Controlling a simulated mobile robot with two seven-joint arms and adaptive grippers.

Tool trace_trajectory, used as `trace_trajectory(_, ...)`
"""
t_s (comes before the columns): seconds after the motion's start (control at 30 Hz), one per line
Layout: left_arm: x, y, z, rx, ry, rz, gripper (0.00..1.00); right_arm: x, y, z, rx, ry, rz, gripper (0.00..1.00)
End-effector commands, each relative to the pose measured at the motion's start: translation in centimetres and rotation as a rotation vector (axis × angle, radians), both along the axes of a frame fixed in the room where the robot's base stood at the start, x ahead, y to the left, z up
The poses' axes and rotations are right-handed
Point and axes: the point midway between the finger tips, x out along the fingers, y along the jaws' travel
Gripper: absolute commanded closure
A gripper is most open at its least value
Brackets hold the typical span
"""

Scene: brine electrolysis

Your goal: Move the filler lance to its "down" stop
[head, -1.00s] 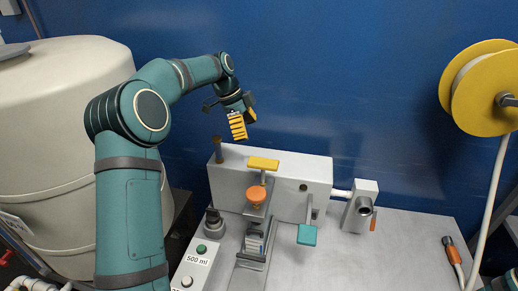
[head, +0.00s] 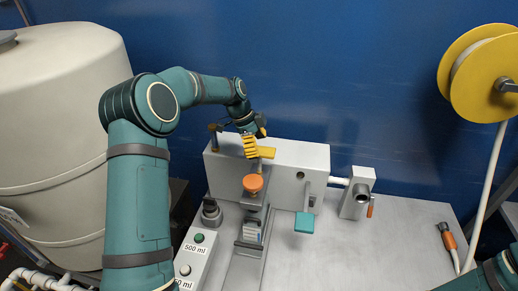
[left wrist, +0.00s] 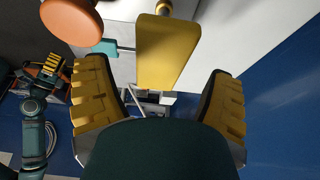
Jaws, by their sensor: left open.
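A flat yellow handle (head: 267,153) on a thin stem stands at the top of the grey filler housing; it appears to belong to the filler lance. Below it is an orange knob (head: 253,183). My left gripper (head: 251,146) is open at the handle's left end, partly overlapping it in the head view. In the left wrist view the yellow handle (left wrist: 168,50) lies ahead, between the two spread fingers (left wrist: 158,98), and nothing is gripped. Contact cannot be told. My right gripper (left wrist: 45,68) shows small at the left of that view, its opening unclear.
A button box (head: 200,258) labelled 500 ml is at front left. A large tank (head: 60,150) stands left, a yellow reel (head: 480,75) right.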

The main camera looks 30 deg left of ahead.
Motion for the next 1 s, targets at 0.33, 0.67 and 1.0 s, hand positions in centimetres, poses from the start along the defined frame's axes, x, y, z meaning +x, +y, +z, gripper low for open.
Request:
trace_trajectory(0.33, 0.1, -0.5, -1.2, 0.0, 0.0, 0.0, 0.17, 0.0, 0.0, 0.0, 0.0, 0.0, 0.0, 0.53)
trace_trajectory(0.67, 0.1, -0.4, -1.1, 0.0, 0.0, 0.0, 0.88, 0.0, 0.0, 0.0, 0.0, 0.0, 0.0, 0.53)
trace_trajectory(1.0, 0.1, -0.4, -3.4, -0.001, 0.002, 0.0, 0.94, 0.0, 0.1, -1.6, -0.002, 0.0, 0.0, 0.53)
